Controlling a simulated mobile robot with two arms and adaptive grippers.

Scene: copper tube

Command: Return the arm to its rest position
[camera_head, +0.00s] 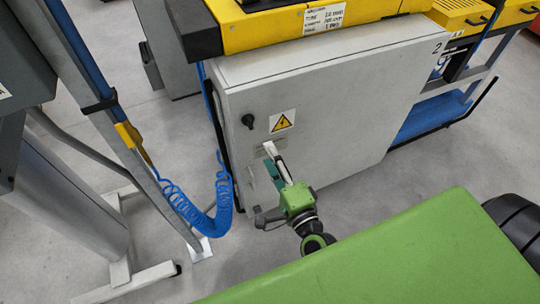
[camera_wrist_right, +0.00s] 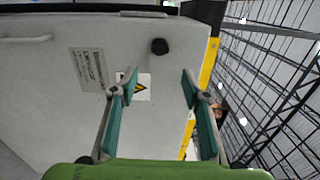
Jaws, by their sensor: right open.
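My right gripper (camera_head: 274,168) is in front of the grey cabinet (camera_head: 340,110) in the head view, below the yellow warning sign (camera_head: 282,121). In the right wrist view my right gripper (camera_wrist_right: 160,88) shows two teal-padded fingers spread wide apart with nothing between them. The cabinet front (camera_wrist_right: 50,110) fills the left of that view, with the warning sign (camera_wrist_right: 141,87) partly behind the left finger. My left gripper is in neither view. No copper tube shows in these frames.
A black knob (camera_head: 248,121) sits on the cabinet door. A blue coiled hose (camera_head: 205,218) hangs at the cabinet's left, beside a grey metal post (camera_head: 110,120). A yellow machine top (camera_head: 300,28) overhangs the cabinet. Grey floor (camera_head: 235,265) lies open at the lower left.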

